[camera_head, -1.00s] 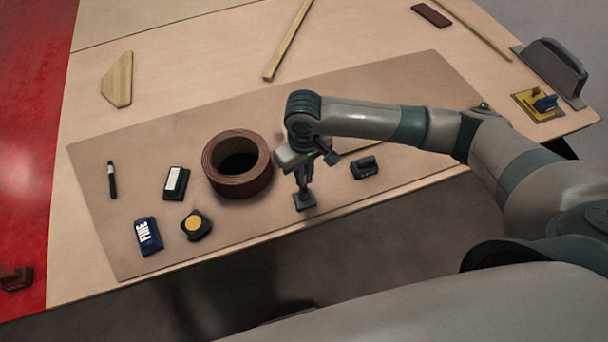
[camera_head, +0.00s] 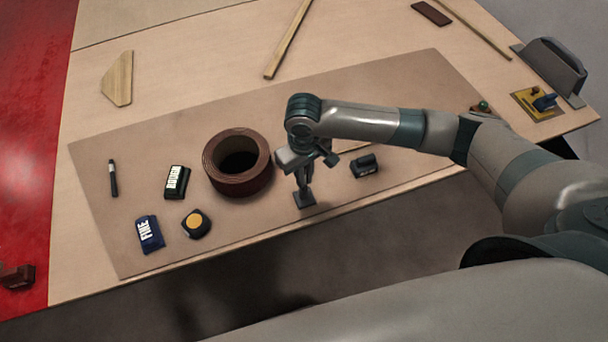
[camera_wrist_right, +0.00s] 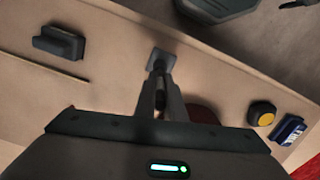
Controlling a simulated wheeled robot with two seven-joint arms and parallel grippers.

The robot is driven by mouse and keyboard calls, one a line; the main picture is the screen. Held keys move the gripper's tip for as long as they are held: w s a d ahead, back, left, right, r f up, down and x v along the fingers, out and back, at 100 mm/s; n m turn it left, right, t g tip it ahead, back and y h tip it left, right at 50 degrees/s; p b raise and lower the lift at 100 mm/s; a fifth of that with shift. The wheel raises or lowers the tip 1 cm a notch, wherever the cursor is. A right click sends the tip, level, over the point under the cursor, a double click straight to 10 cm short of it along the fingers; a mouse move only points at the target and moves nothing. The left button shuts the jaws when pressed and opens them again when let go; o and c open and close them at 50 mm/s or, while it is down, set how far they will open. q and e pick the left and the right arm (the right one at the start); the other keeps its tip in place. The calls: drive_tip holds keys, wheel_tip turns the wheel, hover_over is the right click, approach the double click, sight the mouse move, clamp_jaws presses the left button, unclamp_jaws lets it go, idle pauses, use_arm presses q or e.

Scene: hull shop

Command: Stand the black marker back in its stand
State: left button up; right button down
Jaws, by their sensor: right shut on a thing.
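My right gripper (camera_head: 304,182) points down at the front edge of the brown mat, over a small dark stand with a square base (camera_head: 305,199). In the right wrist view the gripper (camera_wrist_right: 160,108) is shut on a slim black thing (camera_wrist_right: 160,100), seemingly the black marker. The stand (camera_wrist_right: 159,60) shows just beyond the fingertips, in line with it. The fingers hide most of the marker, and I cannot tell whether its lower end is inside the stand. My left gripper is not in view.
A large brown tape roll (camera_head: 262,179) stands close left of the gripper. A dark block (camera_head: 365,167) sits to its right. Another black pen-like thing (camera_head: 113,178), a labelled block (camera_head: 177,183), a blue FINE block (camera_head: 150,234) and a yellow-topped item (camera_head: 196,223) lie left.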

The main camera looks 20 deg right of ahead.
drive_tip(key=shift+f+p, duration=0.2)
drive_tip(key=shift+p, duration=0.3)
idle(0.7)
drive_tip(key=c, duration=1.8)
unclamp_jaws()
drive_tip(key=shift+o, duration=0.2)
drive_tip(key=shift+r, duration=0.15)
drive_tip(key=shift+r, duration=0.6)
wheel_tip(320, 180, up, 16)
drive_tip(key=b, duration=0.3)
drive_tip(key=shift+a+f, duration=0.1)
drive_tip(key=shift+f, duration=0.05)
